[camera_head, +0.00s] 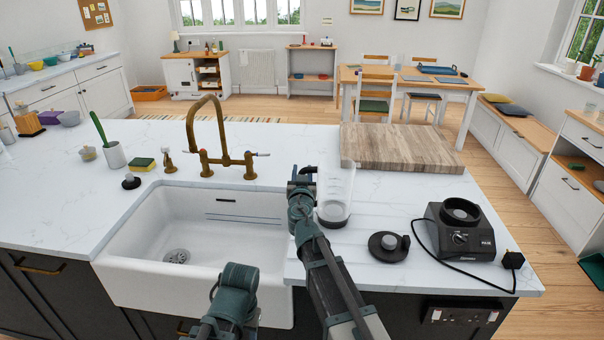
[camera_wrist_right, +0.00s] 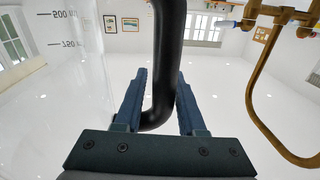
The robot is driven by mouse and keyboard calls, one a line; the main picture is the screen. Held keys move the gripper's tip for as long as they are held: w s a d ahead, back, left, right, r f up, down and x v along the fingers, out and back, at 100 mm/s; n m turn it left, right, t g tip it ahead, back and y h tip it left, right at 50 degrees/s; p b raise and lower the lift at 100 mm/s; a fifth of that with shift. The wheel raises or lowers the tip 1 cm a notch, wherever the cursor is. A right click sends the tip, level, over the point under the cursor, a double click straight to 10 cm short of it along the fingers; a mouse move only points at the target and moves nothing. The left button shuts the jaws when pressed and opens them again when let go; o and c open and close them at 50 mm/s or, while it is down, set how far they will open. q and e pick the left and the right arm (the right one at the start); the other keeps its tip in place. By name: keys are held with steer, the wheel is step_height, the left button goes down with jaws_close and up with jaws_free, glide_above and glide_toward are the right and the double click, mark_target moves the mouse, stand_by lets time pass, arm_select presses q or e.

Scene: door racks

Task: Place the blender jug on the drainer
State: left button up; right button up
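The blender jug (camera_head: 337,190) is clear, with a grey bottom and a black handle on its left side. It is upright over the grooved drainer (camera_head: 384,205) right of the sink; whether it touches the surface I cannot tell. My right gripper (camera_head: 303,174) is at the jug's left side. In the right wrist view the black handle (camera_wrist_right: 169,60) runs between the two close-set fingers of the right gripper (camera_wrist_right: 162,75). The jug's clear wall with its marks (camera_wrist_right: 85,75) is at the left. My left arm shows low in front of the sink; its gripper cannot be made out.
A white sink (camera_head: 150,215) with a brass tap (camera_head: 222,160) lies left of the jug. A wooden board (camera_head: 400,150) is behind it. A black lid-like part (camera_head: 385,247) and the blender base (camera_head: 460,232) with its cable stand to the right.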

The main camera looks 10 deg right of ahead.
mark_target(325, 193)
steer(key=shift+o, duration=1)
steer(key=s+a, duration=0.2)
steer(key=s, duration=0.9)
steer(key=shift+s+a, duration=0.2)
steer(key=shift+s, duration=0.2)
steer(key=shift+f, duration=0.1)
